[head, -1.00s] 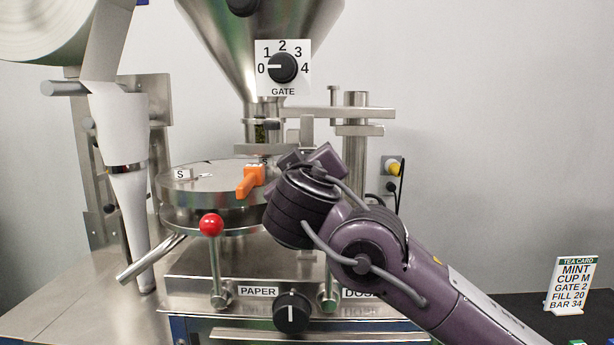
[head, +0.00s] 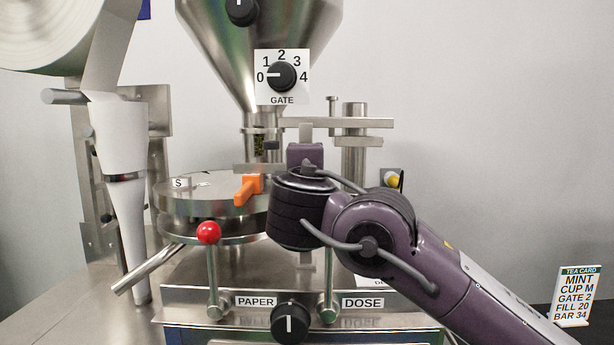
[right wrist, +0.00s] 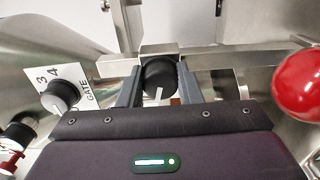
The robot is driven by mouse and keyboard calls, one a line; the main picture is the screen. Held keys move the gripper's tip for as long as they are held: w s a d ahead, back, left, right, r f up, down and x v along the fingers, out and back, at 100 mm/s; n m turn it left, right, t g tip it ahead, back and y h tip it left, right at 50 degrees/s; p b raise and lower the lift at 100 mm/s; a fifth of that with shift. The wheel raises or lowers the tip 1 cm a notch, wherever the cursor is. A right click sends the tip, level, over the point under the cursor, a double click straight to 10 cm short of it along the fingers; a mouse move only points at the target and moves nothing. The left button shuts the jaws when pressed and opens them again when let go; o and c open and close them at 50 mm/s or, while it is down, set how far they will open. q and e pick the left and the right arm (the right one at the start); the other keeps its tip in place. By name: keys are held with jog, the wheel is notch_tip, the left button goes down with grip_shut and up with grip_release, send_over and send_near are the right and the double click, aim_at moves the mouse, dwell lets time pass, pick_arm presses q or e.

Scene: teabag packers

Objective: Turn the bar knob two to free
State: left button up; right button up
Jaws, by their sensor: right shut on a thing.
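The black bar knob (right wrist: 158,75) sits on a metal bar in the right wrist view, its white mark pointing down and slightly left there. My right gripper (right wrist: 159,82) has a finger on each side of it and is shut on it. In the head view my right gripper's purple body (head: 304,155) stands in front of the bar assembly under the hopper, and my wrist and forearm hide the knob and fingertips. My left gripper is not in view.
The GATE knob (head: 281,76) points to 0. An orange handle (head: 248,189) sits on the round turntable (head: 215,192). A red-ball lever (head: 208,233) stands at PAPER; a red ball (right wrist: 300,84) is close right in the wrist view. The tea card (head: 576,297) stands at right.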

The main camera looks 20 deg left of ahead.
jog(key=shift+a+f+n, duration=0.1)
jog(key=shift+n, duration=1.6)
jog(key=o, duration=1)
jog(key=shift+c, duration=0.2)
jog(key=shift+s, duration=0.1)
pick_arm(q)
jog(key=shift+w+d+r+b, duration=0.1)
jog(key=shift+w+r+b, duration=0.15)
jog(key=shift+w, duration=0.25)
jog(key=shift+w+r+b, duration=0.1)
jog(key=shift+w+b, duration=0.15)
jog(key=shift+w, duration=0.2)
pick_arm(e)
jog(key=v, duration=0.7)
jog(key=shift+s, duration=0.35)
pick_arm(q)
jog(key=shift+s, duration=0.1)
